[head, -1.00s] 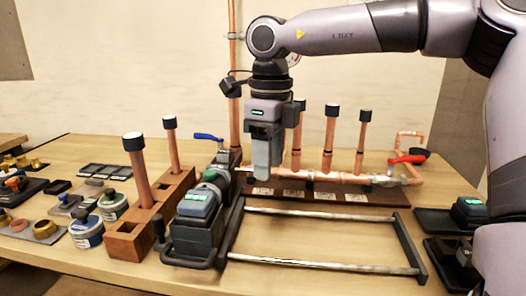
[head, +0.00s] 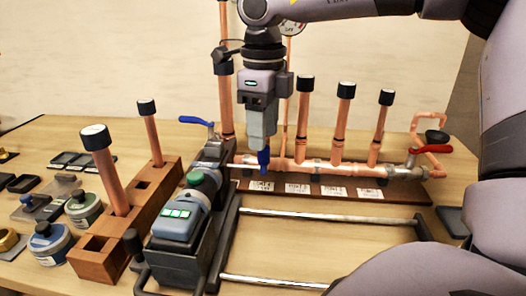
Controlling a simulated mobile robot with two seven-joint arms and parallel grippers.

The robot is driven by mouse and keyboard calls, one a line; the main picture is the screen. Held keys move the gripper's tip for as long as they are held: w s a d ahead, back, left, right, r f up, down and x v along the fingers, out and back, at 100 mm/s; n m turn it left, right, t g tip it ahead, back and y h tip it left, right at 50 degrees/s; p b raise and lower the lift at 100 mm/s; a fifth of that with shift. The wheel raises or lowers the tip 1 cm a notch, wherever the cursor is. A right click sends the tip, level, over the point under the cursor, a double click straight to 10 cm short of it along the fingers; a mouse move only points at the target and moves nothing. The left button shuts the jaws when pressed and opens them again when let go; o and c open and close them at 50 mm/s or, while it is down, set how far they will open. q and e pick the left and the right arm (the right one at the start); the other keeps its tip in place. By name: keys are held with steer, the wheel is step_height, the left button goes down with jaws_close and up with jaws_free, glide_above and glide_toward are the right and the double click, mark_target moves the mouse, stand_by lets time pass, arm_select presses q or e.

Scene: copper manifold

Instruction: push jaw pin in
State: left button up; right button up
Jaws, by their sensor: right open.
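The press tool (head: 178,222) lies in a dark cradle, with a green button, lit green indicators and its jaw head (head: 213,152) toward the back. A thin pale rod, which looks like the jaw pin (head: 242,166), sticks out to the right of the jaw head. My right gripper (head: 263,160) points down just right of the jaw head, near the rod's outer end. Its jaws are open, but the gap is hardly visible from here. I cannot tell whether it touches the rod. A small blue part shows at its tip. My left gripper is not in view.
A copper manifold (head: 330,173) with capped upright pipes and a red-handled valve (head: 432,150) stands behind. A wooden block (head: 150,205) holds two capped pipes at left, beside round tins (head: 50,243). Metal rails (head: 330,217) lie in front; the wood between them is clear.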

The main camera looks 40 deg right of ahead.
mark_target(264, 173)
step_height(264, 173, down, 6)
steer(key=shift+r, duration=0.15)
jaws_close()
